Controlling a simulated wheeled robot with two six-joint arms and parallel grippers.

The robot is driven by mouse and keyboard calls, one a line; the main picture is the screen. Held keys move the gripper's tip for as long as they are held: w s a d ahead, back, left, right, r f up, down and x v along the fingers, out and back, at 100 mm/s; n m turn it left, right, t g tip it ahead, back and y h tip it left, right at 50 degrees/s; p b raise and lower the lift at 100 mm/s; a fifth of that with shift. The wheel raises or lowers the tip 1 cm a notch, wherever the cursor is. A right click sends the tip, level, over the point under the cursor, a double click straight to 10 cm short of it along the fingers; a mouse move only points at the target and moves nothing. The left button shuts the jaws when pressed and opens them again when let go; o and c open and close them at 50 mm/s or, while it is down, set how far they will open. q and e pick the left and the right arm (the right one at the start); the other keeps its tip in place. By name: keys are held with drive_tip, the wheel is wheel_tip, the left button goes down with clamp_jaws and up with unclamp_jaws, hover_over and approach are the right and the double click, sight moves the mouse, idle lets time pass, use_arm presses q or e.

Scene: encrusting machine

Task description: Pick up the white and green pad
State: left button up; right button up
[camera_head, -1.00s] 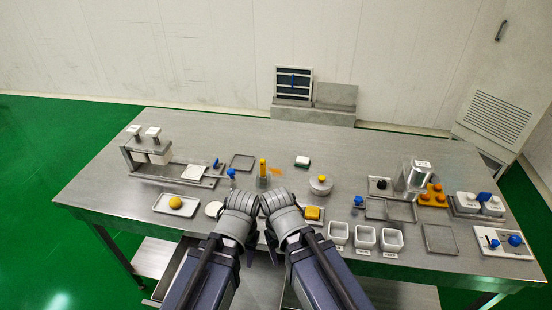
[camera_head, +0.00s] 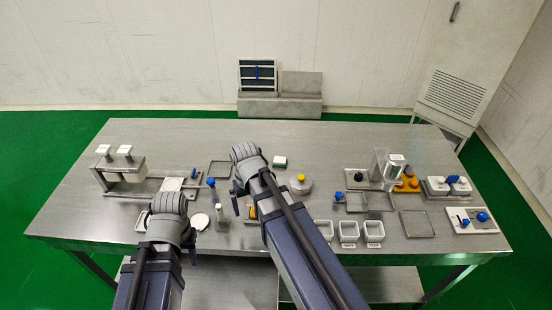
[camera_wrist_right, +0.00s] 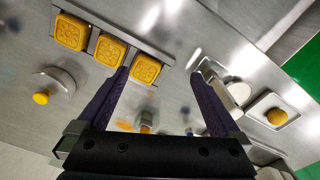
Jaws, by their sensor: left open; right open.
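The white and green pad (camera_head: 280,161) is a small block with a white top and a green edge. It lies flat near the middle back of the steel table. My right gripper (camera_head: 246,158) is just left of it in the head view, apart from it. The right wrist view shows that gripper (camera_wrist_right: 161,77) with two spread dark fingers and nothing between them; I cannot make out the pad there. My left gripper (camera_head: 168,205) is over the table's front left, far from the pad and open; its fingertips are hidden.
An empty tray (camera_head: 220,169) lies left of my right gripper. White bins (camera_head: 348,231) stand at the front. A press (camera_head: 124,171) stands at left. The table behind the pad is clear.

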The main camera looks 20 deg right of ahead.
drive_tip(key=w+d+r+m, duration=0.1)
drive_tip(key=w+d+m, duration=0.2)
drive_tip(key=w+d, duration=1)
drive_tip(key=m, duration=0.3)
hover_over(280, 158)
drive_tip(key=shift+d+r+p, duration=0.15)
drive_tip(key=shift+p, duration=0.25)
wheel_tip(280, 158, down, 8)
drive_tip(key=b, duration=0.8)
drive_tip(key=shift+r, duration=0.1)
drive_tip(key=shift+c, duration=0.2)
drive_tip(key=c, duration=1.4)
drive_tip(key=shift+r, duration=0.1)
wheel_tip(280, 158, up, 10)
drive_tip(key=p, duration=1)
